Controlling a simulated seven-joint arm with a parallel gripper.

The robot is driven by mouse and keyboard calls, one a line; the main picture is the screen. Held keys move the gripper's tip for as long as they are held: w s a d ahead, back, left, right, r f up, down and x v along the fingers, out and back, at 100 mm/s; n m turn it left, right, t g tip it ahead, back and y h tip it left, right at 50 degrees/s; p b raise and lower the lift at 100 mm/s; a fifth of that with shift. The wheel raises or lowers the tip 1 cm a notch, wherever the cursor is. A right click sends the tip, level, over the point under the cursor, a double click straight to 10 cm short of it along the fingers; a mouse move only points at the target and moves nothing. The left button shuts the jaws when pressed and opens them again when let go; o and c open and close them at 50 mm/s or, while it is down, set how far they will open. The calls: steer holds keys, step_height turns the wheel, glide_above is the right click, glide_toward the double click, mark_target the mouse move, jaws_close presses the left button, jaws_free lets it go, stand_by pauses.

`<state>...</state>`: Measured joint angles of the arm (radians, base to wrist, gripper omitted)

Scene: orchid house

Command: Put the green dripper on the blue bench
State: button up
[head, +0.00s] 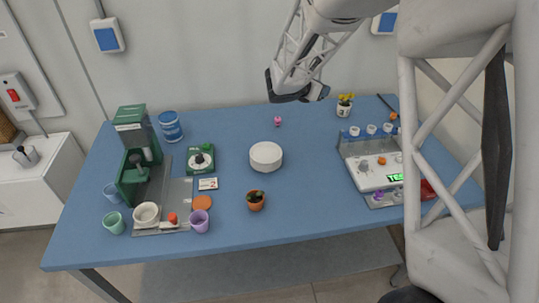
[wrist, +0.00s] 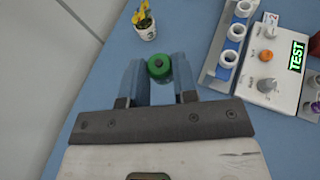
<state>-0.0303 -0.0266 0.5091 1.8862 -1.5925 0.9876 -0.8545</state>
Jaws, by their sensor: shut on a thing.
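The green dripper (wrist: 159,67) is between the two fingers of my gripper (wrist: 160,80) in the wrist view, and the fingers are shut on it. In the head view my gripper (head: 295,92) is over the back part of the blue bench (head: 325,205), and I cannot make out the dripper there. The blue bench top also shows beneath the fingers in the wrist view (wrist: 195,140). I cannot tell how high the dripper is above it.
A flower pot (head: 344,107) stands near the back edge. A white device with a lit TEST display (head: 375,170) and a tube rack is at right. A green machine (head: 135,160), cups and a white bowl (head: 266,157) stand left and centre. The centre right is clear.

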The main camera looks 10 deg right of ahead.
step_height(320, 180, down, 14)
steer(key=shift+s+d+r, duration=0.1)
stand_by(0.5)
steer(key=w+d, duration=0.1)
steer(key=w, duration=0.4)
steer(key=w+f, duration=0.1)
steer(key=w, duration=0.4)
steer(key=w+d, duration=0.1)
steer(key=w, duration=0.4)
steer(key=shift+w+d+f, duration=0.25)
steer(key=shift+w+d, duration=0.1)
steer(key=shift+w, duration=0.05)
steer(key=shift+f, duration=0.1)
steer(key=shift+f, duration=1.7)
steer(key=shift+f, duration=0.1)
steer(key=o, duration=0.9)
